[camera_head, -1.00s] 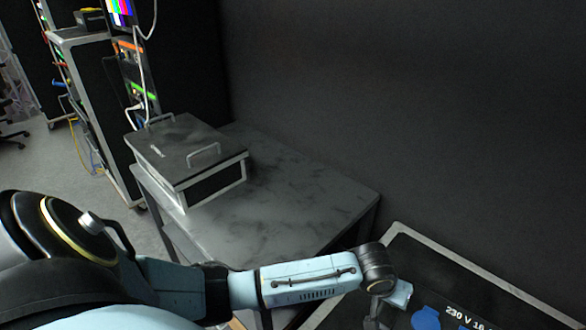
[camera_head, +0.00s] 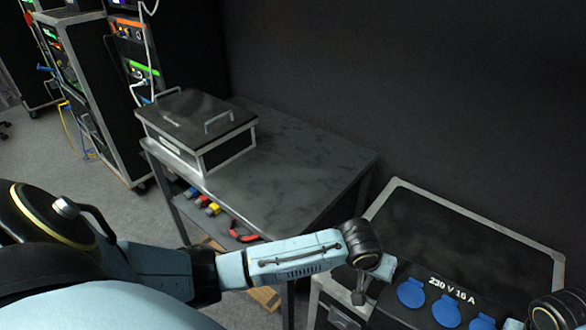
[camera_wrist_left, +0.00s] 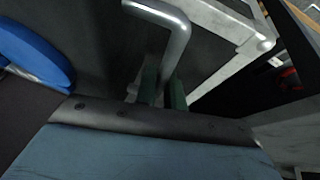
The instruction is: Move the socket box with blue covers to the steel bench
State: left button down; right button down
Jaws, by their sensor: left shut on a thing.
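The black socket box (camera_head: 441,287), marked "230 V 16 A", has several round blue covers and is at the lower right of the head view, cut off by the bottom edge. One blue cover also shows in the left wrist view (camera_wrist_left: 35,52). My left gripper (camera_head: 359,292) is at the box's left end. In the left wrist view its fingers (camera_wrist_left: 160,90) are shut on a bent metal handle (camera_wrist_left: 172,25). The steel bench (camera_head: 318,160) stands left of the box, beyond my left arm. My right wrist shows at the lower right edge; its fingers are out of view.
A dark case (camera_head: 200,128) with handles covers the bench's left end; the bench's right part is clear. Coloured items (camera_head: 210,208) lie below the bench top. Equipment racks (camera_head: 85,95) stand at left.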

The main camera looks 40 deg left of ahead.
aim_at(278, 197)
jog(key=z, duration=2.3)
jog(key=k, duration=2.1)
jog(key=u, duration=2.15)
